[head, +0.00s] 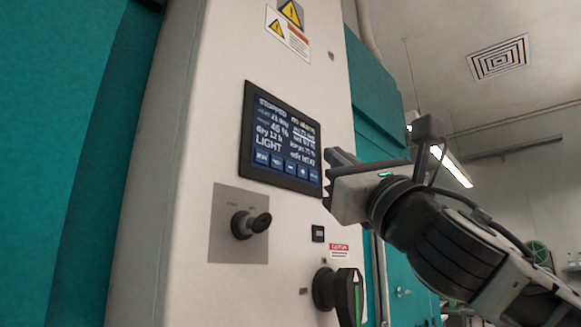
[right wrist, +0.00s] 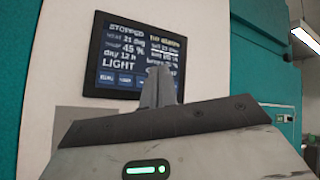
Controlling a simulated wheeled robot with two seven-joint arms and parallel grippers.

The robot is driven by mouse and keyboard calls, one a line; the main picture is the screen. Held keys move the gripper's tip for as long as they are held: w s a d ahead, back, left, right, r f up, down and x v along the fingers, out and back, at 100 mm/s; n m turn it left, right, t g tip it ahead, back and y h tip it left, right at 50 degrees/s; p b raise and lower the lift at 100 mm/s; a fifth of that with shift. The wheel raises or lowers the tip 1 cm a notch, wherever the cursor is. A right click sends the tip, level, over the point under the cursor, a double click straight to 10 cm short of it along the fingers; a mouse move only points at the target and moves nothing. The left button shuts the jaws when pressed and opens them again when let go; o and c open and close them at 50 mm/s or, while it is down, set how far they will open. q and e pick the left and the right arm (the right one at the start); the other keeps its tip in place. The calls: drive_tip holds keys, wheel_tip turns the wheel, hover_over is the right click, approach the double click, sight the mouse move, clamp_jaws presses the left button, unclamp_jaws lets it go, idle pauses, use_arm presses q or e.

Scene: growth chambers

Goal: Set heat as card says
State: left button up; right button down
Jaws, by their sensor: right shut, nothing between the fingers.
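A dark touch screen (head: 281,137) is set in the white panel of a growth chamber. It reads STOPPED at the top, with lines that seem to read 21 deg, 45 %, day 12 h and LIGHT, and a row of blue buttons (head: 283,165) along its bottom. The screen also shows in the right wrist view (right wrist: 115,55). My right gripper (head: 333,167) is shut and empty, close to the screen's lower right edge; I cannot tell whether it touches. In the right wrist view its fingers (right wrist: 158,87) cover part of the lower screen. I see no card that I can identify. My left gripper is out of view.
Below the screen are a key-like knob (head: 252,224) on a grey plate, a small black socket (head: 318,234), a red-and-white label (head: 339,250) and a large dark rotary handle (head: 340,292). Warning labels (head: 289,25) are above. Teal walls flank the panel; the room at right is open.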

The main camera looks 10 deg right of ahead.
sight(290, 168)
drive_tip(key=s+m, duration=0.1)
drive_tip(key=m, duration=0.5)
drive_tip(key=s+d+m+h, duration=0.1)
drive_tip(key=m, duration=0.6)
drive_tip(key=s+d+m+h, duration=0.1)
drive_tip(key=m, duration=0.6)
drive_tip(key=shift+s+r+b, duration=0.1)
drive_tip(key=shift+s+b, duration=0.05)
drive_tip(key=shift+b, duration=0.15)
drive_tip(key=w+a, duration=0.5)
drive_tip(key=w, duration=0.2)
drive_tip(key=shift+a+p, duration=0.2)
drive_tip(key=shift+p, duration=0.15)
idle(0.8)
drive_tip(key=shift+w+a, duration=0.25)
drive_tip(key=shift+w, duration=0.1)
